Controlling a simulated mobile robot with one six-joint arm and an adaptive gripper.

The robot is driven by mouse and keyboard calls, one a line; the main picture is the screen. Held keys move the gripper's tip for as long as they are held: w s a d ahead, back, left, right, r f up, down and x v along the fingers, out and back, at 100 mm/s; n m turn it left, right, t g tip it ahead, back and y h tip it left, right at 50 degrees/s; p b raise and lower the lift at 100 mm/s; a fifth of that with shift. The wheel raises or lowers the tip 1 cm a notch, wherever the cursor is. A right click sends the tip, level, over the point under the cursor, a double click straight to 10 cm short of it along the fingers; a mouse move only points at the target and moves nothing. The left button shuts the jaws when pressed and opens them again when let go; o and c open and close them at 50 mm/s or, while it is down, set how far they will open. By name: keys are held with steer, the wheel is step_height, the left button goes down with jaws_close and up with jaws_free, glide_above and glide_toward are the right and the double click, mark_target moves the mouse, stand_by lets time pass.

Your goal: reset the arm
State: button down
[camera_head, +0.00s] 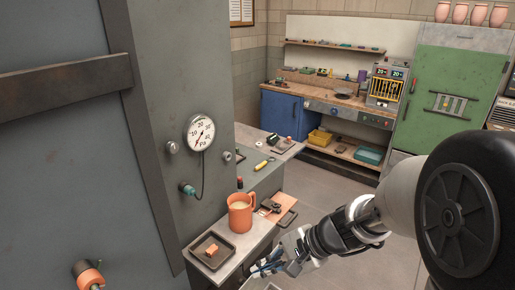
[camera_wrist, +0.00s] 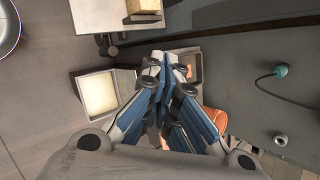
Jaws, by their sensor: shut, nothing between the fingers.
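My arm reaches in from the right of the head view. My gripper (camera_head: 268,268) is low in that view, near the front right edge of a small grey bench (camera_head: 226,263). In the wrist view my gripper (camera_wrist: 171,62) has its blue fingers drawn together at the tips, with nothing between them. The fingers point toward the top of the picture and hide part of the bench below. An orange mug (camera_head: 240,218) stands upright on the bench, behind and left of the gripper in the head view. Part of an orange object (camera_wrist: 214,121) shows right of the fingers in the wrist view.
A dark tray (camera_head: 196,250) with an orange block (camera_head: 211,250) lies on the bench. A grey cabinet wall with a dial gauge (camera_head: 200,132) rises at left. A workbench (camera_head: 330,101) and green cabinet (camera_head: 445,100) stand behind. Open floor (camera_head: 330,190) lies between.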

steer(key=s+d+r+n+t+h, duration=0.1)
steer(key=s+d+r+n+h, duration=0.3)
steer(key=s, duration=0.5)
steer(key=s+d+r+n+t+h, duration=0.1)
steer(key=s+d+r+n+h, duration=0.3)
steer(key=s+d+r+n, duration=0.2)
steer(key=s+d, duration=0.2)
steer(key=s, duration=0.1)
steer(key=shift+d+r+n+t, duration=0.15)
steer(key=shift+r+n+t, duration=0.15)
steer(key=shift+t, duration=0.1)
steer(key=shift+w, duration=0.1)
